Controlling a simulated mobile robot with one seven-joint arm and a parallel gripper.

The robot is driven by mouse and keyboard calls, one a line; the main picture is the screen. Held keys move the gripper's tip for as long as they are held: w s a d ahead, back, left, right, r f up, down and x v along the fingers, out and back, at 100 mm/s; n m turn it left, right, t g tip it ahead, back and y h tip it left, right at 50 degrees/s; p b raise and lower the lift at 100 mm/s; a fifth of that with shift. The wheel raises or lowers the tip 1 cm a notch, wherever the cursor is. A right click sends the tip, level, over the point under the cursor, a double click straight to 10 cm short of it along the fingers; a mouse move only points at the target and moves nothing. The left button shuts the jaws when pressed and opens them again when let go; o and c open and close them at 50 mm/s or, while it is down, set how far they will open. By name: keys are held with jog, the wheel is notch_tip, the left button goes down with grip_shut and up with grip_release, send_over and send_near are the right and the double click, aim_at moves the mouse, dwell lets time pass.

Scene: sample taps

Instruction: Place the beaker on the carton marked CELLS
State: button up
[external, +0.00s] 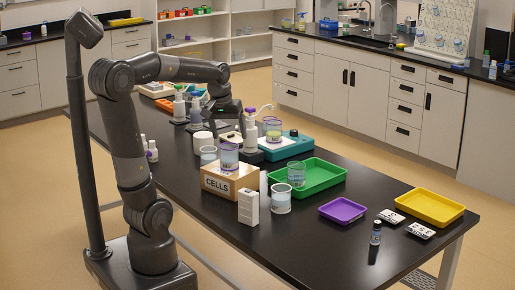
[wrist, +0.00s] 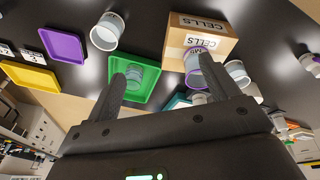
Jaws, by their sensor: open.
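The cardboard carton marked CELLS (external: 218,186) stands on the black bench; it also shows in the wrist view (wrist: 226,27). A clear beaker with a purple band (external: 229,155) appears upright on top of the carton. In the wrist view this beaker (wrist: 194,66) overlaps the carton's lower edge, partly behind a finger. My gripper (external: 228,112) is above and behind the carton in the external view, apart from the beaker. In the wrist view my gripper (wrist: 168,68) has its fingers spread, with nothing held between them.
Other beakers stand close by: one behind the carton (external: 208,154), one in front (external: 281,199), one in the green tray (external: 325,174). A white box (external: 248,208) stands before the carton. Purple (external: 342,210) and yellow (external: 430,206) trays lie right.

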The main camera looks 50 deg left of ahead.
jog(key=s+d+f+m+t, duration=0.2)
jog(key=s+d+m, duration=0.5)
jog(key=s, duration=0.4)
jog(key=shift+s+d+f+t, duration=0.2)
jog(key=shift+s+d+t, duration=0.15)
jog(key=shift+d, duration=0.4)
